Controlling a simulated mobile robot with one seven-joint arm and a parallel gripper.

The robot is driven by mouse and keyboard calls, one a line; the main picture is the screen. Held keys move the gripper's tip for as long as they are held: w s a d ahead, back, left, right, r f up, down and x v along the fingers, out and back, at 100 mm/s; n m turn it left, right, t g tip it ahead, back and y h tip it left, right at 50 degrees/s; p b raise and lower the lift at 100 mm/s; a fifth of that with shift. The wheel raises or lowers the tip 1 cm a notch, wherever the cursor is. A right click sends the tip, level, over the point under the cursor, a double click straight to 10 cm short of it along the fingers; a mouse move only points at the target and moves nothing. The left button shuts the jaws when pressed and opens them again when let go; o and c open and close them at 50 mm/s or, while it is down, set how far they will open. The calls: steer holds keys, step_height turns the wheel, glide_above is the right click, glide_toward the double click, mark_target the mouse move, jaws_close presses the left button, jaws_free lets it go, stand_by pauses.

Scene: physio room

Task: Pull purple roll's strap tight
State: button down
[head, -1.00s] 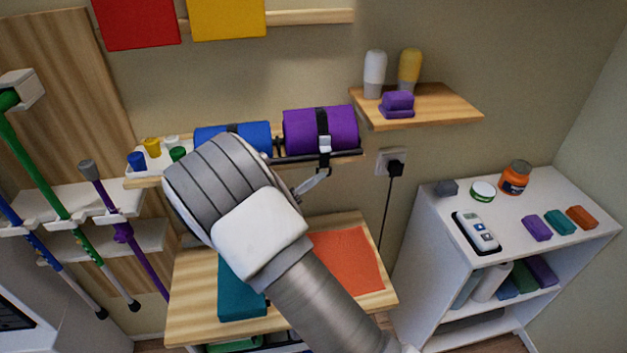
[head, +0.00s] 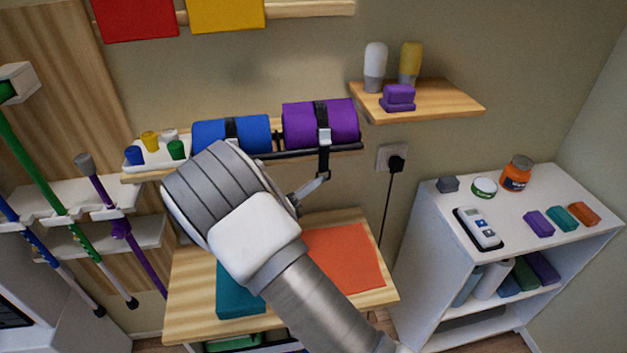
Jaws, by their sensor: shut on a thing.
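The purple roll (head: 341,121) lies on the dark rack of the wall shelf, right of the blue roll (head: 208,138). A black strap (head: 323,160) wraps its middle. A pale buckle (head: 323,137) sits on the front of the roll, and the strap's loose end hangs straight down from it. My gripper (head: 324,176) is below the buckle, shut on the lower end of the strap. The fingers look small here, and my arm hides part of the shelf and the blue roll's lower edge.
A wooden table with a teal block and an orange mat (head: 345,258) stands below. A wall socket with a black plug (head: 395,163) is right of my gripper. A small shelf (head: 440,100) holds bottles and purple blocks. A white cabinet (head: 545,195) stands at right.

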step_height(320, 180, down, 4)
steer(key=shift+a+r+b, duration=0.1)
steer(key=shift+r+b, duration=0.15)
steer(key=shift+b, duration=0.25)
steer(key=c, duration=0.9)
jaws_free()
steer(key=b+v, duration=0.2)
steer(key=v, duration=1.5)
steer(key=shift+s+a, duration=0.1)
steer(key=shift+s, duration=0.1)
steer(key=shift+r, duration=0.1)
